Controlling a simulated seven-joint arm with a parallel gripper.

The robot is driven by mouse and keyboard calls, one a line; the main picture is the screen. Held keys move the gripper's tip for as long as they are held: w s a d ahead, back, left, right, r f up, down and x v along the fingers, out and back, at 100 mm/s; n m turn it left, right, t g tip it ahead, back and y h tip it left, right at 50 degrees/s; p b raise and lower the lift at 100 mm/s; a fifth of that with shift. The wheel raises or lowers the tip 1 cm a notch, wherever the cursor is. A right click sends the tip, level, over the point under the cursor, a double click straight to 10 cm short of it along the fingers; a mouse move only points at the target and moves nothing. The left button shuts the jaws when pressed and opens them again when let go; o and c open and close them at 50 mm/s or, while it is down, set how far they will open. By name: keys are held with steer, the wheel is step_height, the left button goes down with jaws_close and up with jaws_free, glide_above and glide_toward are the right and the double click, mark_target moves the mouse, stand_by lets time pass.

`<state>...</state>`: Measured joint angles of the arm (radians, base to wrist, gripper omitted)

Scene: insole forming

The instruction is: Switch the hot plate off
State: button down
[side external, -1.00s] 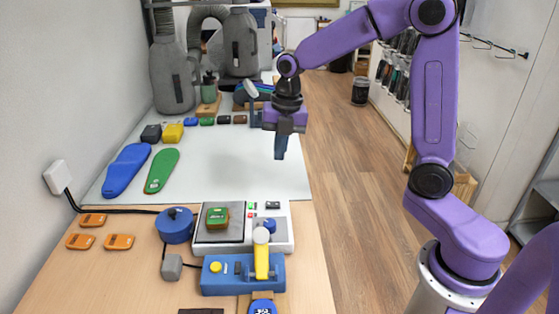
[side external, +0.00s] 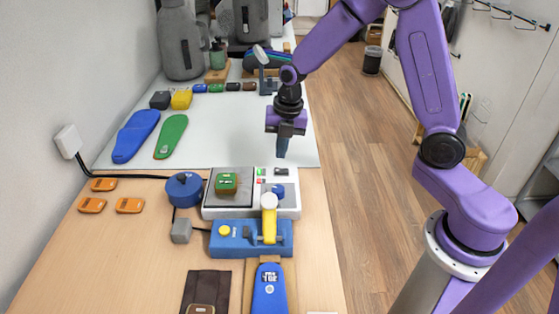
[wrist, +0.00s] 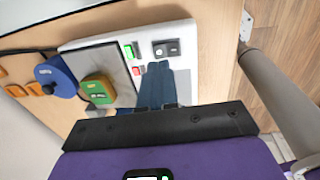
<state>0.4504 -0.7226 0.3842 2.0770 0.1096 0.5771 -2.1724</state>
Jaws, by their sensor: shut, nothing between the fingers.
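The hot plate (side external: 208,212) is a white unit with a dark square heating surface (side external: 241,200) on its left. On its right side are a green mark (wrist: 128,51), a red mark (wrist: 136,71), a small black switch (wrist: 166,48) and a blue knob (side external: 279,190). A green block (side external: 227,183) lies on the heating surface. My gripper (side external: 282,152) points down with closed blue fingers just behind the hot plate's right side, apparently above it. In the wrist view the fingers (wrist: 155,85) cover part of the panel; the knob is hidden there. The switch position is too small to tell.
A blue press (side external: 235,245) with a yellow lever (side external: 269,224) stands in front of the hot plate. A blue round pot (side external: 184,190) stands to its left. Blue (side external: 136,136) and green (side external: 170,136) insoles lie on the white mat (side external: 225,135), which has free room.

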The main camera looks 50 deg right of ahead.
mark_target(286, 170)
steer(key=shift+w+a+f, duration=0.1)
steer(key=shift+f, duration=1)
steer(key=shift+w+a+f, duration=0.1)
steer(key=shift+f, duration=0.95)
steer(key=shift+f, duration=0.1)
steer(key=shift+f, duration=0.35)
steer(key=shift+s, duration=0.15)
steer(key=shift+s+d, duration=0.45)
steer(key=shift+d, duration=0.25)
step_height(286, 170, up, 15)
steer(key=shift+s+d+f, duration=0.2)
steer(key=shift+s+d, duration=0.05)
